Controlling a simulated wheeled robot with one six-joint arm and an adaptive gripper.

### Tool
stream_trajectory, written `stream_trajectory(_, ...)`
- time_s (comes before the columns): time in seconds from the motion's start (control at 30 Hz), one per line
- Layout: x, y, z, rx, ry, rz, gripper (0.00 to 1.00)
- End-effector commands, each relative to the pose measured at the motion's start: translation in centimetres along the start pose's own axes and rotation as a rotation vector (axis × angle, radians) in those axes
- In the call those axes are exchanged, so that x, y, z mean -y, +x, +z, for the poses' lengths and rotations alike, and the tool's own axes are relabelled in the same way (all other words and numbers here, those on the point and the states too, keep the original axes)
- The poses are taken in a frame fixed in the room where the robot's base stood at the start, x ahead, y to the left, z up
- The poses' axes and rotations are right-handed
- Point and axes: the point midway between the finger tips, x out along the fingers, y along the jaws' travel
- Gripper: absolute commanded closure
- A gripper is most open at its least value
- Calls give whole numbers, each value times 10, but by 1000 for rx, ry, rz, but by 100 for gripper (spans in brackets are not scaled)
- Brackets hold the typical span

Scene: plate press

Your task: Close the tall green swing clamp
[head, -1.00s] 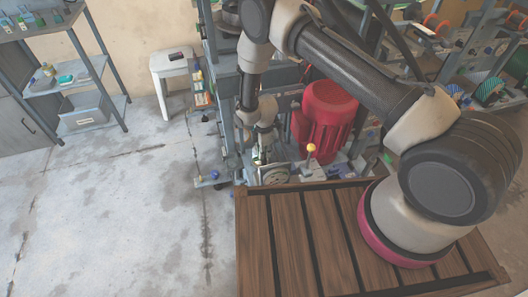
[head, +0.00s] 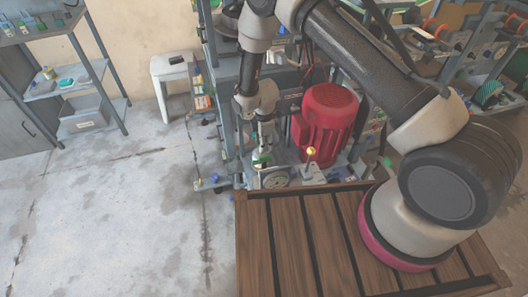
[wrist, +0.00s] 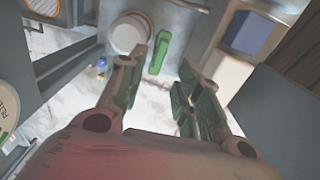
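A green upright bar (wrist: 158,53), which looks like the tall green swing clamp's handle, shows beyond my fingertips in the wrist view. In the head view a small green part (head: 262,159) shows just below my gripper (head: 262,135); I cannot tell if it is the same piece. In the wrist view my gripper (wrist: 160,72) is open, with one finger left and one right of the bar's line. Nothing is held between the fingers. The clamp's base and its swing angle are hidden or too small to tell.
A round pale disc (wrist: 128,33) stands left of the green bar. A red motor housing (head: 328,115) and a yellow-knobbed lever (head: 310,151) stand right of my gripper. A grey wall (wrist: 270,110) is close on the right. The floor (head: 110,210) at left is clear.

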Motion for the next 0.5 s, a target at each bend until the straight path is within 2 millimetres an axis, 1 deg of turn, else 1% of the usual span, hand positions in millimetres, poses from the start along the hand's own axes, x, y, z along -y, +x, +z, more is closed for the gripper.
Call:
stream_trajectory(0.03, -1, -12, 0, -1, 0, 2, 66)
stream_trajectory(0.1, 0, -24, 0, 0, 0, 1, 66)
stream_trajectory(0.2, 0, -36, 0, 0, 0, 1, 66)
stream_trajectory(0.3, 0, -42, 0, 0, 0, -1, 66)
stream_trajectory(0.5, 1, -44, 0, 1, 0, -2, 66)
